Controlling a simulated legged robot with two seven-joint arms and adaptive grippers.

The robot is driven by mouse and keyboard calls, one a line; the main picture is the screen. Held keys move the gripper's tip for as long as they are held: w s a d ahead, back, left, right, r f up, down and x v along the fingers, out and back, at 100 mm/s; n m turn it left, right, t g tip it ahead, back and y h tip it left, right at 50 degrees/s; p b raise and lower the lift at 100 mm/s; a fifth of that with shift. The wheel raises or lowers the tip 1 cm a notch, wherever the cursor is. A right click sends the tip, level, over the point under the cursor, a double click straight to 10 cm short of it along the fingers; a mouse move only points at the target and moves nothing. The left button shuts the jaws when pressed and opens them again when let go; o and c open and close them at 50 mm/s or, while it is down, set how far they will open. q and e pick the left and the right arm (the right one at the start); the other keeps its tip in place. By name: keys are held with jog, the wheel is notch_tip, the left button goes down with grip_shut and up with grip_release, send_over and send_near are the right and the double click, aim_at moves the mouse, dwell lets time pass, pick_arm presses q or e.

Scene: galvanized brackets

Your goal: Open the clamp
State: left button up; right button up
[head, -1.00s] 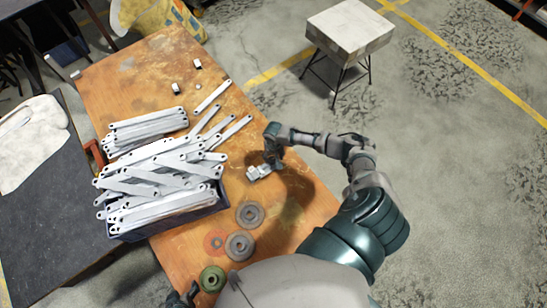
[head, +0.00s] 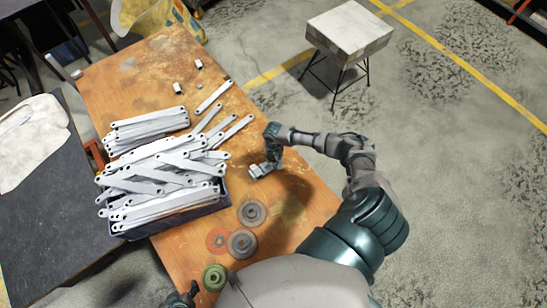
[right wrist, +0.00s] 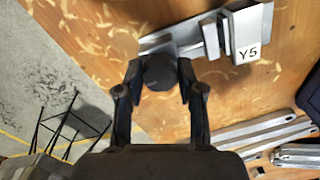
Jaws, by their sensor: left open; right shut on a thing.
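The clamp is a small silvery metal piece (head: 259,171) on the wooden table, near its right edge. In the right wrist view its metal body (right wrist: 252,28) carries a "Y5" label, with a sliding jaw and bar to the left. A dark round knob (right wrist: 160,74) sits at the near side of the clamp. My right gripper (head: 271,161) is at the clamp, and its two fingers close on the knob from both sides. My left gripper (head: 184,298) is open at the bottom edge, away from the clamp and partly cut off.
A dark blue crate (head: 170,228) heaped with galvanized brackets (head: 160,170) stands left of the clamp. Loose brackets (head: 213,97) lie beyond it. Several round discs (head: 242,243) lie on the near table. A stool (head: 348,32) stands on the floor beyond the table's right side.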

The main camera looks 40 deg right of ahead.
pick_arm(q)
jog(key=shift+a, duration=0.3)
pick_arm(e)
jog(key=shift+s+a, duration=0.15)
jog(key=shift+a, duration=0.15)
jog(key=shift+f, duration=0.1)
jog(key=n, duration=0.3)
jog(key=shift+d, duration=0.15)
jog(key=n, duration=0.5)
jog(key=shift+n, duration=0.3)
jog(key=n, duration=0.5)
jog(key=shift+n+b, duration=0.3)
jog(key=shift+n, duration=0.1)
jog(key=n, duration=0.3)
jog(key=shift+n, duration=0.4)
jog(key=o, duration=1.1)
pick_arm(q)
jog(key=shift+s+d+f, duration=0.2)
jog(key=shift+f, duration=0.4)
